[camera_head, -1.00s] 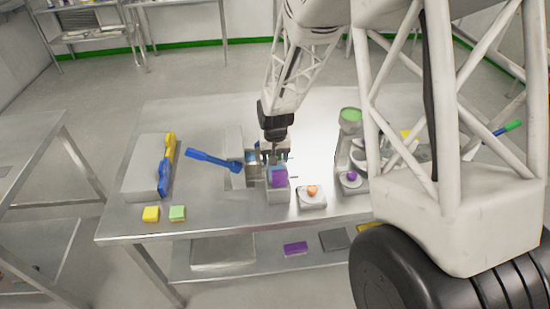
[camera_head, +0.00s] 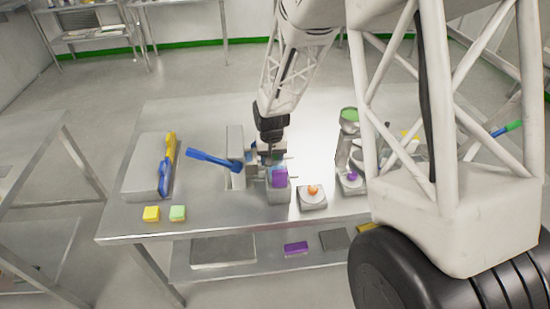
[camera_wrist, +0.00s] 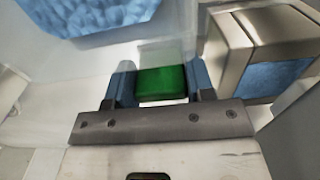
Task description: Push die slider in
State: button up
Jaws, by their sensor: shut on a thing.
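My gripper (camera_head: 271,162) is low over a grey metal machine (camera_head: 236,152) with a blue lever (camera_head: 208,158). In the wrist view my gripper (camera_wrist: 162,76) has its two blue-grey fingers closed on either side of a green block (camera_wrist: 161,84). The green block may be part of the die slider, but I cannot tell for sure. In the head view my arm and fingers largely hide the held part.
A grey bin with a purple block (camera_head: 279,178) stands just in front of my gripper. A small scale (camera_head: 312,198) with an orange ball is to its right. Yellow (camera_head: 151,214) and green (camera_head: 177,213) blocks lie at the front left. The table's middle-left front is clear.

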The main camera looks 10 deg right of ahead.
jog(key=shift+a, duration=1.4)
jog(key=shift+o, duration=0.2)
jog(key=shift+a, duration=0.1)
jog(key=o, duration=1)
jog(key=shift+c, duration=0.2)
jog(key=shift+r, duration=0.15)
notch_tip(320, 180, up, 8)
jog(key=shift+f, duration=0.25)
